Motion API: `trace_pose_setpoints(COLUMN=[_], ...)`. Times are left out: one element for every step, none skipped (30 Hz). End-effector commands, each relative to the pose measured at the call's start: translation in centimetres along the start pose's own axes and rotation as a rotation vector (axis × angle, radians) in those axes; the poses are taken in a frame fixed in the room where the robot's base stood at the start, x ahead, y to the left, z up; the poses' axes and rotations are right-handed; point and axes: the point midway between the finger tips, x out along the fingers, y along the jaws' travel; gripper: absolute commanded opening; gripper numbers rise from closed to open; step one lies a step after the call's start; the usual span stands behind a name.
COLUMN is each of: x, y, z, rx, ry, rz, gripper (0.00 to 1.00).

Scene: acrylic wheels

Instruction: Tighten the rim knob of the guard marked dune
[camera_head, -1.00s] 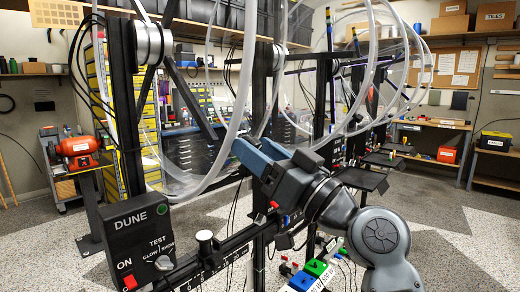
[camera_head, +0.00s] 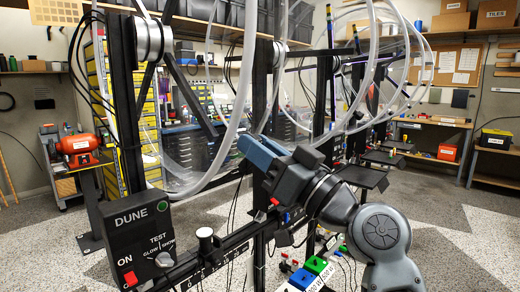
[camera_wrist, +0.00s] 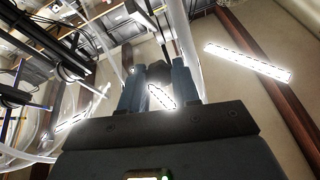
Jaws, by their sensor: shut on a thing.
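The box marked DUNE (camera_head: 140,240) stands at the lower left, with a red ON switch, a TEST knob and a green light. Above it is a large clear wheel (camera_head: 232,115) with a translucent rim, on a black post. My gripper (camera_head: 247,143) points up and left at the lower right part of this rim. In the wrist view its two blue-grey fingers (camera_wrist: 160,80) are closed on a dark rounded knob (camera_wrist: 158,71) by the rim. In the head view the fingers hide the knob. Which guard it belongs to cannot be read in the wrist view.
More clear wheels (camera_head: 385,90) on black stands line up behind to the right. Open speckled floor (camera_head: 450,220) lies at the right.

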Motion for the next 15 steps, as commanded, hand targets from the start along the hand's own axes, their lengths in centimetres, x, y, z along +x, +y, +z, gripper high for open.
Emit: trace_pose_setpoints(x=[-0.07, -0.08, -0.09, -0.10, -0.11, -0.12, -0.12, -0.12, -0.11, -0.11, -0.11, -0.11, -0.11, -0.11, -0.11], y=[0.05, 0.06, 0.06, 0.07, 0.07, 0.09, 0.10, 0.11, 0.12, 0.13, 0.14, 0.14, 0.15, 0.15, 0.17], z=[0.10, 0.12, 0.14, 0.16, 0.19, 0.21, 0.21, 0.22, 0.22, 0.22, 0.22, 0.22, 0.23, 0.25, 0.27], rx=[0.015, 0.027, 0.047, 0.062, 0.081, 0.108, 0.128, 0.151, 0.184, 0.210, 0.237, 0.274, 0.302, 0.330, 0.368], ry=[0.000, 0.000, 0.000, 0.000, 0.000, 0.000, 0.000, 0.000, 0.000, 0.000, 0.000, 0.000, 0.000, 0.000, -0.001], rz=[-0.002, -0.004, -0.007, -0.009, -0.012, -0.015, -0.018, -0.021, -0.025, -0.029, -0.033, -0.038, -0.042, -0.046, -0.051], gripper=[0.00, 0.00, 0.00, 0.00, 0.00, 0.00, 0.00, 0.00, 0.00, 0.00, 0.00, 0.00, 0.00, 0.00, 0.00])
